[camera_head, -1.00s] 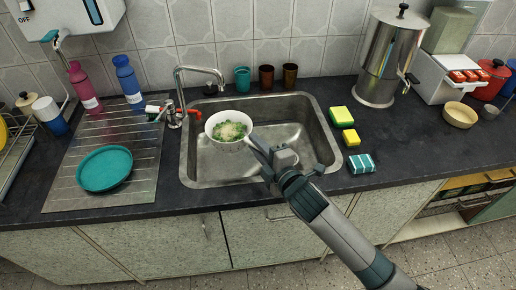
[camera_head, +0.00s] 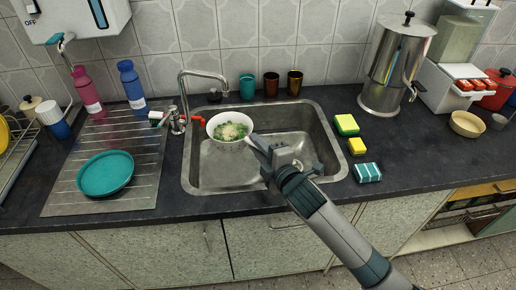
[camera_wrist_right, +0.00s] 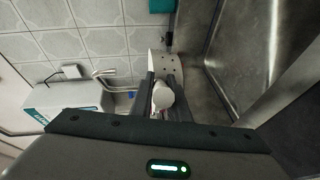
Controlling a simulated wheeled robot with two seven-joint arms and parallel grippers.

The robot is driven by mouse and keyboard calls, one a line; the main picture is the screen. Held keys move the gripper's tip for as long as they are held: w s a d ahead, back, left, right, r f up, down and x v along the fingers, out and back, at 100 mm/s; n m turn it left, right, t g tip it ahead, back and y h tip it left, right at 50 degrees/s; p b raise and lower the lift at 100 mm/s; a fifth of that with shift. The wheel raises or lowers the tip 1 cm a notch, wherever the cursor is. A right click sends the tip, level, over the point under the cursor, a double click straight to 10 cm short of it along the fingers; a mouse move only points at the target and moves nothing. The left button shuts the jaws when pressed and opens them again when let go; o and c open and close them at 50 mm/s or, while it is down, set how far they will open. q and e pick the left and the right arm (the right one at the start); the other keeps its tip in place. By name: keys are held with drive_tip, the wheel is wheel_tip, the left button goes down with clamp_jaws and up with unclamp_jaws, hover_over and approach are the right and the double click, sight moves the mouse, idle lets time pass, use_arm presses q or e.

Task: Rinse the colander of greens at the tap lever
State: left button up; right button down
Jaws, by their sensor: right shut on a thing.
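The white colander (camera_head: 213,133) holds chopped greens (camera_head: 233,129) with a paler heap on top. It is over the left part of the sink, held upright, with the tap spout's end (camera_head: 226,92) above it in the picture. My right gripper (camera_head: 258,146) is shut on the colander's right side. In the right wrist view, a pale perforated part of the colander (camera_wrist_right: 192,70) shows beyond my fingers. The tap's red lever (camera_head: 197,118) is just left of the colander. I see no water running. My left gripper is not in view.
The steel sink (camera_head: 290,178) is otherwise empty. Sponges (camera_head: 346,125) lie to its right, three cups (camera_head: 271,85) behind it. A teal plate (camera_head: 105,172) lies on the drainer at left, with two bottles (camera_head: 131,84) behind. A steel urn (camera_head: 396,65) stands at back right.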

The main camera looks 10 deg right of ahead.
drive_tip(key=shift+w+a, duration=0.1)
drive_tip(key=shift+w, duration=0.4)
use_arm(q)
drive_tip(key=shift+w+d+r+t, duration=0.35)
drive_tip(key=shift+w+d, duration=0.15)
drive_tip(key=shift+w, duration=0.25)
use_arm(e)
drive_tip(key=x, duration=0.3)
drive_tip(key=shift+w+f, duration=0.1)
drive_tip(key=shift+w, duration=0.15)
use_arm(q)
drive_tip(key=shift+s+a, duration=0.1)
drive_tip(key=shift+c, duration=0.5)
use_arm(e)
drive_tip(key=shift+d, duration=0.25)
